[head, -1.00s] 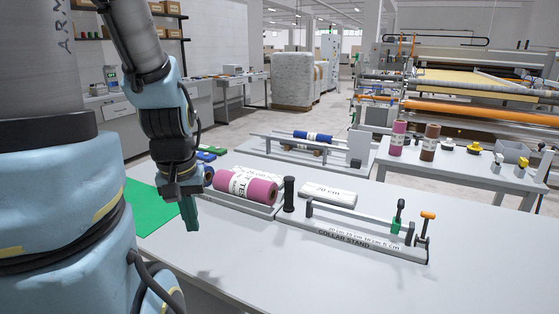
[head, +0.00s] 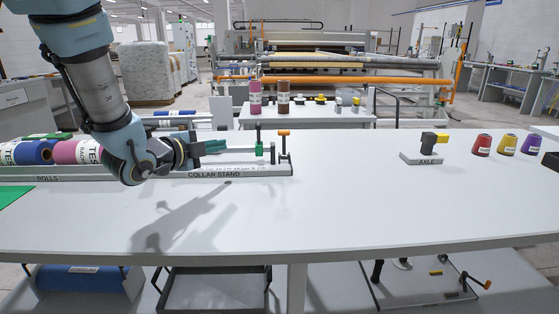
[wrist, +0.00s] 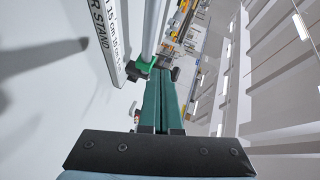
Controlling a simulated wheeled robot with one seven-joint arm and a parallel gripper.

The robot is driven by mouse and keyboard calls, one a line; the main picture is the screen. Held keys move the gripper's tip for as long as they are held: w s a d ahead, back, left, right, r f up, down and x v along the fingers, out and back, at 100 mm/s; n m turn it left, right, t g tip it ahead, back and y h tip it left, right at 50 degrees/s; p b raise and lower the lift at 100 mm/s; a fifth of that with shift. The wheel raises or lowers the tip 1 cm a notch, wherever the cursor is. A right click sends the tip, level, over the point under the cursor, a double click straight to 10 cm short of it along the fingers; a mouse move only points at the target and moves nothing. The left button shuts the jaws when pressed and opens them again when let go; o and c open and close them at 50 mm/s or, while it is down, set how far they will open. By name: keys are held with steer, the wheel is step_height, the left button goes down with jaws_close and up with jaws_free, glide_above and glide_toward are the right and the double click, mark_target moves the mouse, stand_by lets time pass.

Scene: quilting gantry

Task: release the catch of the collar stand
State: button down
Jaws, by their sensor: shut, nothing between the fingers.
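The collar stand (head: 230,174) is a long grey base with a rail on the table, left of centre in the head view. A green part on a dark upright (head: 259,149) stands near its right end. An orange-topped post (head: 283,146) stands at that end; I cannot tell which part is the catch. My gripper (head: 222,146) is shut and empty, pointing right toward the green part, seemingly a little short of it. In the wrist view the stand (wrist: 104,25) runs along the left of my gripper (wrist: 162,76). The green part (wrist: 143,66) shows beside the fingertips; contact is unclear.
Rolls (head: 75,152) lie in a holder at the left, partly behind my arm. The axle block (head: 423,158) and colored cones (head: 481,145) stand at the right. The table (head: 340,210) is clear in the middle and front.

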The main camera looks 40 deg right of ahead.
steer(key=s+d+m+g+h+b, duration=0.1)
steer(key=s+d+m+g+h, duration=0.3)
steer(key=s, duration=0.3)
steer(key=y+p, duration=0.1)
steer(key=p, duration=0.2)
glide_toward(280, 134)
steer(key=s+d, duration=0.4)
steer(key=d, duration=0.1)
steer(key=shift+w+d+m+t+p, duration=0.35)
steer(key=shift+w+d+p, duration=0.25)
steer(key=shift+w+d, duration=0.4)
steer(key=shift+w+d+f, duration=0.15)
steer(key=shift+w+d, duration=0.1)
steer(key=shift+w, duration=0.2)
steer(key=shift+w+d, duration=0.1)
steer(key=shift+w+d+f+y+b, duration=0.2)
steer(key=shift+w+d+y+b, duration=0.2)
steer(key=shift+w+d+y, duration=0.15)
steer(key=shift+w+b, duration=0.2)
steer(key=shift+b, duration=0.2)
steer(key=shift+r, duration=0.15)
